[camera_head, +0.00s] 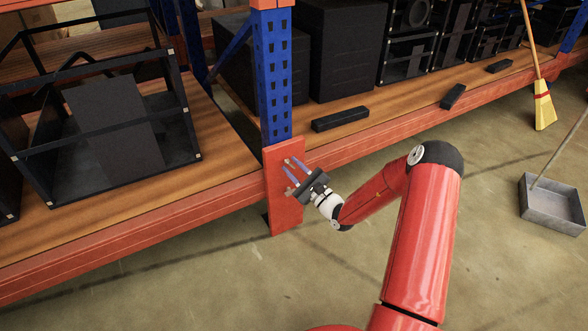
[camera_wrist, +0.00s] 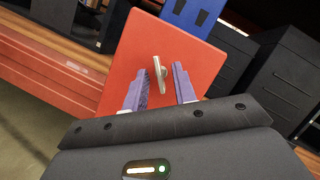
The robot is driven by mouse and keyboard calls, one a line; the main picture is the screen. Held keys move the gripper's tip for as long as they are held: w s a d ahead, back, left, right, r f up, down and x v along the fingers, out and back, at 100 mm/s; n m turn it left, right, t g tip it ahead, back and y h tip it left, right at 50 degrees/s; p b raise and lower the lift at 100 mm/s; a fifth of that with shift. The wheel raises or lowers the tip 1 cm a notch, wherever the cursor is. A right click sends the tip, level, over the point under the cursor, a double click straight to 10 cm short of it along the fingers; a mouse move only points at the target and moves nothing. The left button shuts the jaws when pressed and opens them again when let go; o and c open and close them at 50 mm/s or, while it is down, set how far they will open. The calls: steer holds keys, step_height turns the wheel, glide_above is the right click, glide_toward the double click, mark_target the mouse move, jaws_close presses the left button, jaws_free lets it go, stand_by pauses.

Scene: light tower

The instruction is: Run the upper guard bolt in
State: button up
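The red guard plate (camera_head: 285,215) stands upright at the foot of the blue rack post; it also shows in the wrist view (camera_wrist: 195,52). A pale metal guard bolt (camera_wrist: 159,76) with a bar-like head sticks out from the plate's face. My gripper (camera_wrist: 160,68) is open, with one purple finger on each side of this bolt. There are visible gaps on both sides, and the bolt looks tilted slightly. In the head view my gripper (camera_head: 289,163) reaches the plate's upper part. A small grey piece (camera_head: 289,193) shows lower on the plate, perhaps another bolt.
The blue post (camera_head: 275,75) rises above the plate. Orange shelf beams (camera_head: 130,225) run to both sides. Black frames and boxes stand on the wooden shelves. A broom (camera_head: 543,105) and a grey dustpan (camera_head: 553,205) are at the right. The floor before the rack is clear.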

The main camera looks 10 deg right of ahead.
jaws_close()
steer(key=m+p, duration=0.1)
steer(key=m, duration=0.1)
steer(key=m+t+h+p, duration=0.1)
steer(key=m, duration=0.1)
steer(key=shift+a+r+m+t+h+p, duration=0.1)
steer(key=shift+m+t+h+p, duration=0.2)
steer(key=shift+p, duration=0.05)
steer(key=shift+f+m, duration=0.2)
steer(key=shift+m, duration=0.5)
jaws_free()
